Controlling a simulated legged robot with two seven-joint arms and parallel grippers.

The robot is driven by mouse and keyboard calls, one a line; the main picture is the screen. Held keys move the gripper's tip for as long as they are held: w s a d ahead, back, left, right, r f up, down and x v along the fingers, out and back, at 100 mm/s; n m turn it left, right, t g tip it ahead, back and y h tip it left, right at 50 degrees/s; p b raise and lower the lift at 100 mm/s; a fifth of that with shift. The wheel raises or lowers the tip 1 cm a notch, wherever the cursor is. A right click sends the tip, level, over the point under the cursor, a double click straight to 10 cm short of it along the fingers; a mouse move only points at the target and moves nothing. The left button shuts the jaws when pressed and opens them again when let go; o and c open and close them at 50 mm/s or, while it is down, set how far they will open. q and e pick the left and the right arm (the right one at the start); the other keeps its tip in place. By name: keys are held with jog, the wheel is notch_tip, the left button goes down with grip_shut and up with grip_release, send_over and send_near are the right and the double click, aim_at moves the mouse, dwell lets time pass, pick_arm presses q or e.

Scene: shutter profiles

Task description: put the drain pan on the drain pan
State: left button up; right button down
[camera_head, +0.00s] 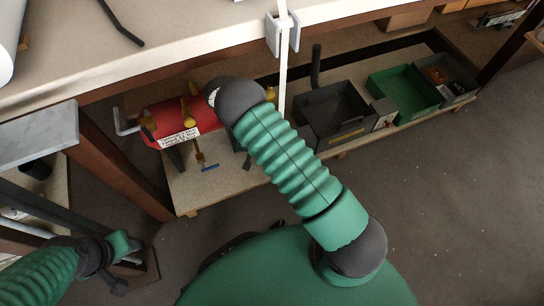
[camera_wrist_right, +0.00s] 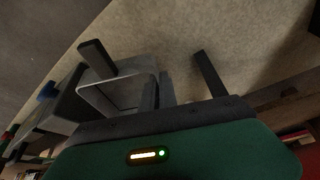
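I cannot identify either drain pan for certain. In the right wrist view a grey, square-rimmed, pan-like thing (camera_wrist_right: 122,95) lies partly behind the left-hand finger of my right gripper (camera_wrist_right: 143,50). That gripper's two dark fingers stand wide apart, with nothing clamped between them. Whether a finger touches the grey rim cannot be told. In the head view my right forearm bends away near the red cylinder, and its gripper is hidden. My left arm is at the lower left; its gripper end (camera_head: 118,282) is dark and small, and its fingers cannot be made out.
A low shelf (camera_head: 225,185) carries a red cylinder (camera_head: 190,118) with brass fittings, a dark bin (camera_head: 330,112), a green bin (camera_head: 402,92) and a grey bin (camera_head: 445,76). A pale worktop (camera_head: 180,35) overhangs it. A white upright (camera_head: 283,60) stands at its edge. Open floor (camera_head: 450,200) lies right.

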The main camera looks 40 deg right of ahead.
notch_tip(320, 180, down, 8)
jog(key=b, duration=0.4)
jog(key=shift+d, duration=0.15)
jog(key=shift+r, duration=0.15)
jog(key=c, duration=1.7)
grip_release()
jog(key=s+a+r+n+y+p, duration=0.1)
jog(key=s+a+r+p, duration=0.2)
jog(key=r, duration=0.7)
jog(key=s+a+r+y+p, duration=0.1)
jog(key=a+r+p, duration=0.3)
jog(key=r, duration=0.6)
jog(key=s+r+n, duration=0.2)
jog(key=s+r, duration=0.2)
jog(key=r, duration=0.1)
jog(key=s+a+r+n+p, duration=0.1)
jog(key=s+r+n, duration=0.1)
jog(key=s+r, duration=0.3)
jog(key=s+r+n+g, duration=0.1)
jog(key=s+r+n, duration=0.1)
jog(key=s+r, duration=0.2)
jog(key=shift+s+a+r+y, duration=0.15)
jog(key=shift+a+r+y, duration=0.05)
jog(key=shift+r, duration=0.45)
jog(key=shift+s+a+r+y, duration=0.1)
jog(key=shift+a+r+y, duration=0.1)
jog(key=shift+r, duration=0.4)
